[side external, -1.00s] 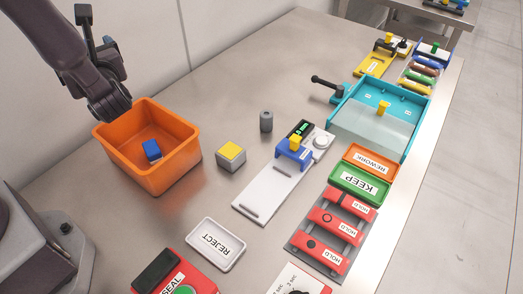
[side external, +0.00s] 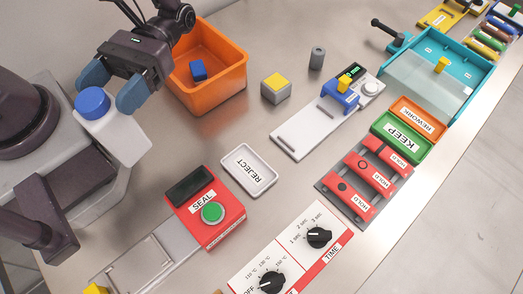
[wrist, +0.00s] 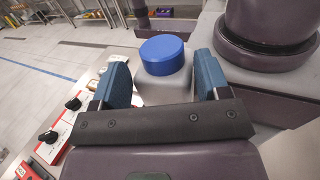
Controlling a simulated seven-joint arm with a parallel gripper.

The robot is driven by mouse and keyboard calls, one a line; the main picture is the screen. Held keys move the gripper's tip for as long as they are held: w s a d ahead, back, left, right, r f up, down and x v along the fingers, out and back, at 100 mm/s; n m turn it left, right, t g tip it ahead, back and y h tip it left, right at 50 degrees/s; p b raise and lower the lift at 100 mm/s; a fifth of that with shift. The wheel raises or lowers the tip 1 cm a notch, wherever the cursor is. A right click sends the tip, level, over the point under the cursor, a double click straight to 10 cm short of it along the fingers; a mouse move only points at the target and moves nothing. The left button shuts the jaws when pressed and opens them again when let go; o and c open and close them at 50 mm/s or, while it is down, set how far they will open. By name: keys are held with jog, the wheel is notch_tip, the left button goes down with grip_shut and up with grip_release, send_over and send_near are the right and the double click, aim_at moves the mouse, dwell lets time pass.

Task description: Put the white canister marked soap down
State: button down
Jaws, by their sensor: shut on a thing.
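My gripper (side external: 103,98) has two blue fingers shut on the sides of a white canister (side external: 120,132) with a round blue cap. It is at the left of the side external view, held over or near my grey base. In the wrist view the blue cap (wrist: 162,54) and part of the white body (wrist: 166,90) sit between the fingers. The soap mark does not show in either view. Whether the canister's bottom touches anything cannot be told.
An orange bin (side external: 228,95) holds a blue block (side external: 198,70). A white REJECT tray (side external: 249,170), a red SEAL unit (side external: 212,234), a TIME panel (side external: 300,240) and a grey cylinder (side external: 317,58) stand on the metal table. Bare table lies between the bin and the REJECT tray.

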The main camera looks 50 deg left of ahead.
jog(key=w+d+r+n+t+h, duration=0.3)
jog(key=d+n+t+h, duration=0.2)
jog(key=d+n+t, duration=0.15)
jog(key=w+d+r+n+t+h, duration=0.2)
jog(key=d+r+n+t+h, duration=0.1)
jog(key=d+n+t+h, duration=0.3)
jog(key=w+d+f+n+t, duration=0.3)
jog(key=w+d+f+t, duration=0.4)
jog(key=w+d, duration=0.15)
notch_tip(320, 180, down, 8)
jog(key=a, duration=0.1)
jog(key=shift+w, duration=0.4)
jog(key=shift+t, duration=0.25)
jog(key=shift+c, duration=0.8)
grip_release()
jog(key=shift+f, duration=0.1)
